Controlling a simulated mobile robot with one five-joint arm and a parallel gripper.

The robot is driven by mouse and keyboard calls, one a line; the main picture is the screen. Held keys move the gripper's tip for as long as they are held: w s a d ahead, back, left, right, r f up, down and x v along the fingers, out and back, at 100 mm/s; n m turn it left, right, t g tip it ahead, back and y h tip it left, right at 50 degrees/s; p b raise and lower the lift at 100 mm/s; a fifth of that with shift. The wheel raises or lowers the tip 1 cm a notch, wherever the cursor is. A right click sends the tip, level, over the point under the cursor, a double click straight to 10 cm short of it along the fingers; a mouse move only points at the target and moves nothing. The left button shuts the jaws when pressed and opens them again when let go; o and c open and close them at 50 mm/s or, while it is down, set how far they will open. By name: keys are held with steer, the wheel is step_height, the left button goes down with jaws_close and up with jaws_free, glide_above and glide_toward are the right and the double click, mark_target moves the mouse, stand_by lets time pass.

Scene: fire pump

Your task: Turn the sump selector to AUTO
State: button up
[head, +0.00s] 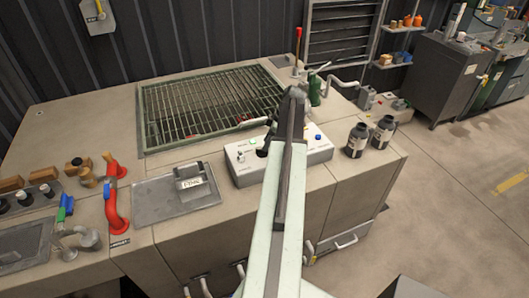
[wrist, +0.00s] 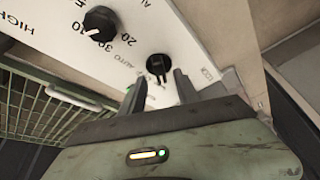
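The sump selector appears to be the small black switch (wrist: 158,66) on the white control panel (wrist: 60,25), with an AUTO label to its left in the wrist view. My gripper (wrist: 158,80) is open, with one dark finger on each side of the switch's lower edge. The switch shows between the fingertips, and I see no contact.
A black dial (wrist: 99,22) with numbers is beside the switch. A sump grating (head: 205,105) lies behind the box. Two dark bottles (head: 357,140) stand right of it. A grey hatch (head: 165,203) and a red pipe (head: 112,205) are to the left.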

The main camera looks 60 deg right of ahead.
steer(key=b+x, duration=0.2)
steer(key=x, duration=0.2)
steer(key=shift+f, duration=0.15)
